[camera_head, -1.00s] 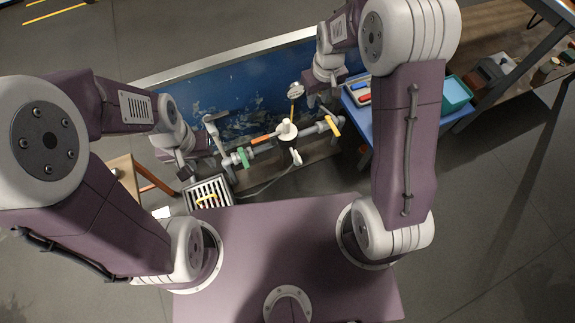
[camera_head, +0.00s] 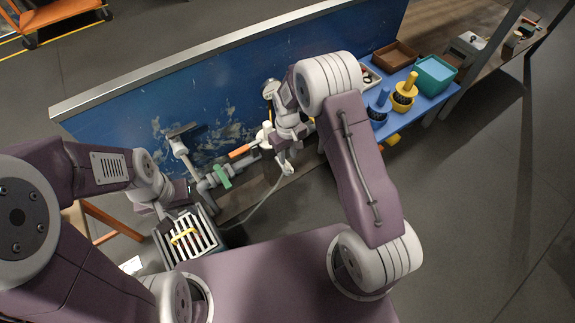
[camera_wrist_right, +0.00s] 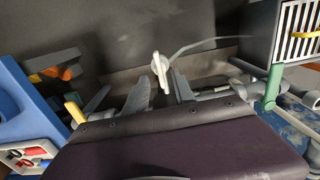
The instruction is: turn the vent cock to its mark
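A grey pipe run carries a green handle (camera_head: 222,176), an orange handle (camera_head: 239,151) and a white lever (camera_head: 286,168). The frames do not show which is the vent cock, and I can make out no mark. In the right wrist view the white lever (camera_wrist_right: 158,68) stands just beyond and between the spread fingers of my right gripper (camera_wrist_right: 168,92), which is open and empty. The green handle (camera_wrist_right: 273,86) and a yellow handle (camera_wrist_right: 75,112) lie either side. My left gripper (camera_head: 177,211) is beside the slatted box; its fingers are unclear.
The slatted box (camera_head: 163,247) holds a yellow item. A blue panel (camera_head: 110,130) stands behind the pipes. A blue table (camera_head: 411,117) at the right bears a teal tray (camera_head: 436,73), a brown tray (camera_head: 394,55) and yellow-and-blue items. A thin hose runs below the pipes.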

